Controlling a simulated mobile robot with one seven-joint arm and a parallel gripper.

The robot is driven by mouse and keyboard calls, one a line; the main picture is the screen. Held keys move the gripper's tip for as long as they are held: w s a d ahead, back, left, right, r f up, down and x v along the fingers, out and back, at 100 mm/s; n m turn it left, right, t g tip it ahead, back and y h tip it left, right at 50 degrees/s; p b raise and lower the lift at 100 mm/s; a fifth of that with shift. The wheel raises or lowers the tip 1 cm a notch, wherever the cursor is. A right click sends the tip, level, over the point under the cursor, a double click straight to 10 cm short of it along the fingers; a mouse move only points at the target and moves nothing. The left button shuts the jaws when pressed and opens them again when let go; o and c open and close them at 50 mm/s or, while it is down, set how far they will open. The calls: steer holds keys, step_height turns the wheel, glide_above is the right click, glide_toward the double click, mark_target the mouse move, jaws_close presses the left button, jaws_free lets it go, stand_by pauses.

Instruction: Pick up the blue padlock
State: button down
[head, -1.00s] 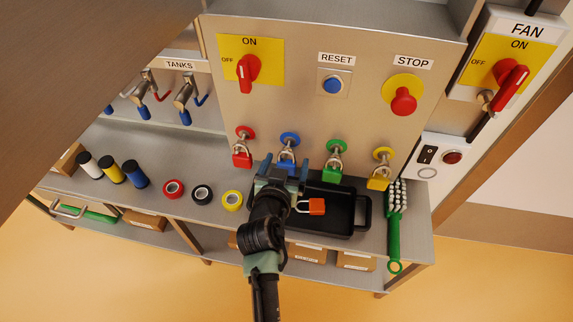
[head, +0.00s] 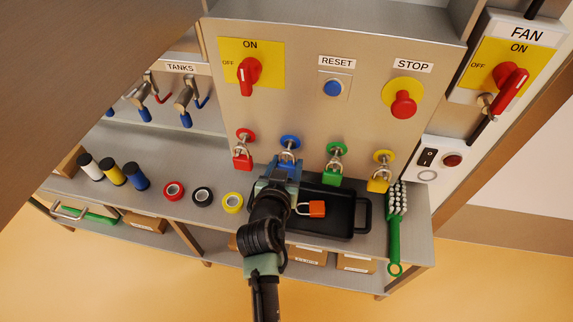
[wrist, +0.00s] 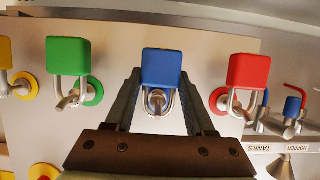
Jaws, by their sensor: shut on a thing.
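The blue padlock (wrist: 161,68) hangs by its steel shackle on the blue-collared peg of the panel. In the wrist view it sits between the two fingers of my gripper (wrist: 161,76), which are closed on the sides of its body. In the head view my gripper (head: 286,172) reaches up to the panel from below and partly hides the padlock under the blue collar (head: 290,141). The shackle still loops around the peg.
A red padlock (head: 242,161) hangs to the left, a green padlock (head: 332,175) and a yellow padlock (head: 379,184) to the right. Below is a black tray (head: 345,222) with an orange padlock (head: 316,208). Tape rolls and a green brush (head: 395,228) lie on the shelf.

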steer(key=s+a+r, duration=0.1)
steer(key=s, duration=0.8)
steer(key=s+a+r, duration=0.1)
steer(key=s+a, duration=0.1)
steer(key=s, duration=0.6)
steer(key=shift+s+a+p, duration=0.25)
steer(key=shift+s+p, duration=0.1)
steer(key=shift+p, duration=0.1)
steer(key=shift+r, duration=0.15)
steer(key=s+a+b, duration=0.1)
steer(key=s+b, duration=0.2)
steer(key=s, duration=0.4)
steer(key=shift+s+a, duration=0.15)
steer(key=shift+a, duration=0.05)
stand_by(1.2)
